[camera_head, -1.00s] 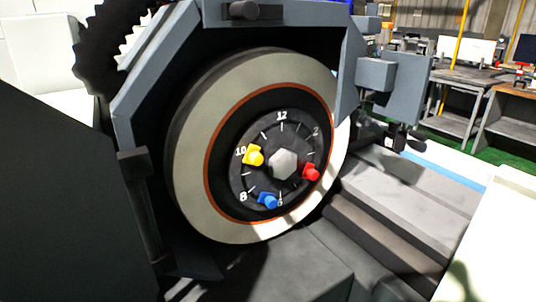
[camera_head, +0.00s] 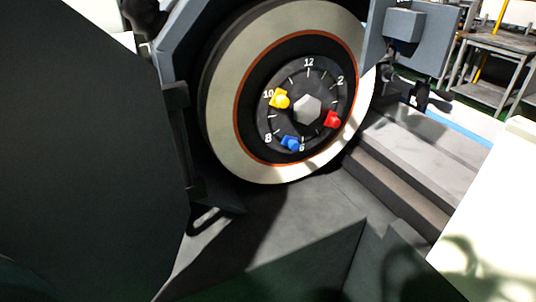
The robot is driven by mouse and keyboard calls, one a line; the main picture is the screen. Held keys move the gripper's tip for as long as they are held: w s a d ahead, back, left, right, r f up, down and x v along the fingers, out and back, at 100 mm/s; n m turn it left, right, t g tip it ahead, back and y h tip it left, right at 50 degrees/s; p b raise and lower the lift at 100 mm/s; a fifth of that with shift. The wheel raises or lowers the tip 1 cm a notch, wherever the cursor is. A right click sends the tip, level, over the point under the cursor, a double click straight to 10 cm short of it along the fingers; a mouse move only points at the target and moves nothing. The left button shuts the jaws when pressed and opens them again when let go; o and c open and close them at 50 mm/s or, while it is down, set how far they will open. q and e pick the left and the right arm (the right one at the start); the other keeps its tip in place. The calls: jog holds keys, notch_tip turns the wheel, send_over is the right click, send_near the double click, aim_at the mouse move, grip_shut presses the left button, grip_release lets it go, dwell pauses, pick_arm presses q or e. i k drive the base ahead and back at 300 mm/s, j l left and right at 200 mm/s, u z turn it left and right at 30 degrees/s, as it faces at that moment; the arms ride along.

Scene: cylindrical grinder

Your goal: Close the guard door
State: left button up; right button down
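The guard door (camera_head: 85,165) is the large dark panel filling the left of the head view. It is swung open on a vertical hinge (camera_head: 180,140) at the left edge of the grey wheel housing (camera_head: 190,45). The grinding wheel (camera_head: 222,120) is exposed, with a dark numbered hub carrying yellow, blue and red knobs around a hexagonal centre. Neither of my grippers shows in the head view. The door's left and lower edges run out of the picture or into shadow.
A grey machine bed (camera_head: 400,170) with stepped rails lies right of the wheel. A pale panel (camera_head: 490,220) stands at the lower right. Workbenches (camera_head: 500,60) are in the far right background. The grey surface below the wheel is clear.

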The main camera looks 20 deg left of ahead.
aim_at(95, 203)
jog(key=k+l+u, duration=0.15)
jog(key=k+u, duration=0.3)
jog(key=k+j+z, duration=0.1)
jog(key=k+j, duration=0.15)
jog(key=j, duration=0.15)
jog(key=k+j+z, duration=0.15)
jog(key=j, duration=0.2)
jog(key=k+j+z, duration=0.2)
jog(key=j, duration=0.25)
jog(key=k+j+z, duration=0.15)
jog(key=k+j, duration=0.2)
jog(key=j+z, duration=0.15)
jog(key=j, duration=0.4)
jog(key=k+j+z, duration=0.15)
jog(key=j, duration=0.35)
jog(key=i+j, duration=0.2)
jog(key=j, duration=0.15)
jog(key=k+l, duration=0.2)
jog(key=i+l+u, duration=0.15)
jog(key=i, duration=0.15)
